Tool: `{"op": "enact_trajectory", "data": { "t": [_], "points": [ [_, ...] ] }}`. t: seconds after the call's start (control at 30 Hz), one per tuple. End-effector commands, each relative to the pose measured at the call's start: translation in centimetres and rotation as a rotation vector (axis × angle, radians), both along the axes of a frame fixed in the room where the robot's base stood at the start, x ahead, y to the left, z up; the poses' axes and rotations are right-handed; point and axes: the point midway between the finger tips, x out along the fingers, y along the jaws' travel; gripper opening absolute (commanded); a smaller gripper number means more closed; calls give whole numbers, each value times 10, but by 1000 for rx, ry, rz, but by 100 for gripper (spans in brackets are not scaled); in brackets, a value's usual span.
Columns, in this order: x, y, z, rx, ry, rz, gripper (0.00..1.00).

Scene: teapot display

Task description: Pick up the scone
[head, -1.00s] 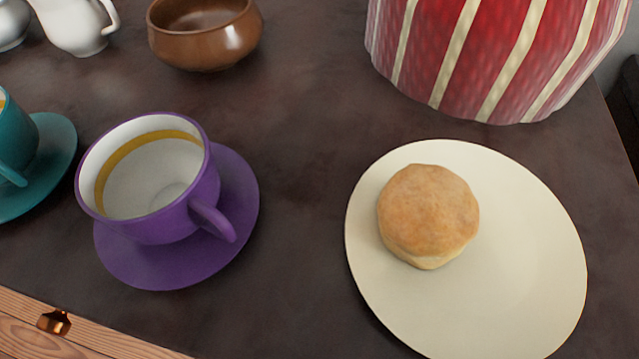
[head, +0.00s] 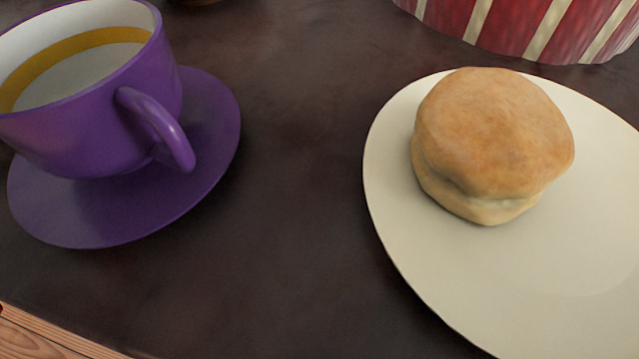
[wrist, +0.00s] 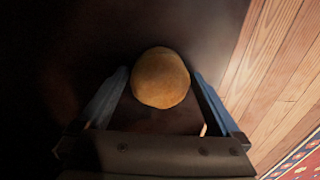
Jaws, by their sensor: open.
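The scone (head: 492,130) is round with a golden-brown top and a paler side. In the head view it sits on the upper left part of a cream plate (head: 590,290), and no gripper shows near it. My gripper (wrist: 161,75) is seen only in the wrist view, with its two bluish fingers open and spread apart. A round golden-brown thing (wrist: 160,77) shows between and beyond the fingertips against a dark background. I cannot tell whether it is the scone, as no cream plate shows around it. No contact with the fingers is clear.
A purple cup (head: 85,125) stands on a purple saucer (head: 120,222) left of the plate. A red-and-cream striped thing (head: 545,28) stands behind the plate. Dark tabletop (head: 300,200) is bare between saucer and plate. The wrist view shows wooden planks (wrist: 275,65) and a patterned rug (wrist: 300,165).

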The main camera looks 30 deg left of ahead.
Motion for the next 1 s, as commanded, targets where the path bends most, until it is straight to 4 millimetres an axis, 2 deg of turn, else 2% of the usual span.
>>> {"op": "enact_trajectory", "data": {
  "t": [0.2,0.6,0.87,1.0],
  "points": [
    [0,0,1,0,0,1,98],
    [0,0,1,0,0,1,28],
    [0,0,2,0,0,1,28],
    [0,0,10,0,-1,1,28]
  ]
}}
